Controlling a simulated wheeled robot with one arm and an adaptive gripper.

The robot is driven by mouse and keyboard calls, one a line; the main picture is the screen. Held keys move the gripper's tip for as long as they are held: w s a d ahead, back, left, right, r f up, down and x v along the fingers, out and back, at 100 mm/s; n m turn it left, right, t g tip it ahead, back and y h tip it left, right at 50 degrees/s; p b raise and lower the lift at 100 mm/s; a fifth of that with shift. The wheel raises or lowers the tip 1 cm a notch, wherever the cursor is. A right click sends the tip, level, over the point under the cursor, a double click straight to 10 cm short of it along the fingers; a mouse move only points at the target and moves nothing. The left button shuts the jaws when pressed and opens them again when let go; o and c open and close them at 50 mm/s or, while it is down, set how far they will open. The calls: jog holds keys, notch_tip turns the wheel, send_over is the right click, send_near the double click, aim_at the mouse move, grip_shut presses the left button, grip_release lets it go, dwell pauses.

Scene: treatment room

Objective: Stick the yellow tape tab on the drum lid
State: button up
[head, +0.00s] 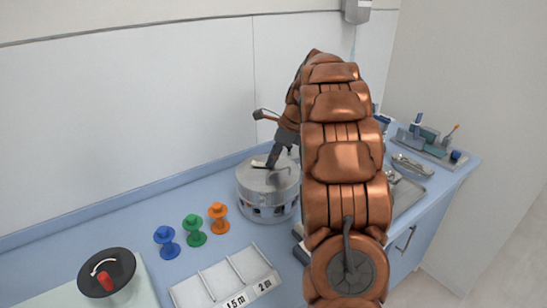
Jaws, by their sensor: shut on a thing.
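The metal drum (267,204) stands on the blue counter, left of my arm. Its flat grey lid (256,179) faces up, with a dark bar-like fitting on top. My gripper (271,164) points down over the lid, with its dark fingertips at or just above the lid's surface; I cannot tell whether they touch it. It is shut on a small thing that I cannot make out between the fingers. No yellow tape tab can be picked out; the fingers or my arm may hide it.
Metal instruments (411,164) lie at right. The wall is close behind.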

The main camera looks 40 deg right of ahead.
jog(key=o, duration=0.7)
jog(key=shift+o, duration=0.2)
jog(key=shift+r, duration=0.1)
jog(key=v, duration=1.2)
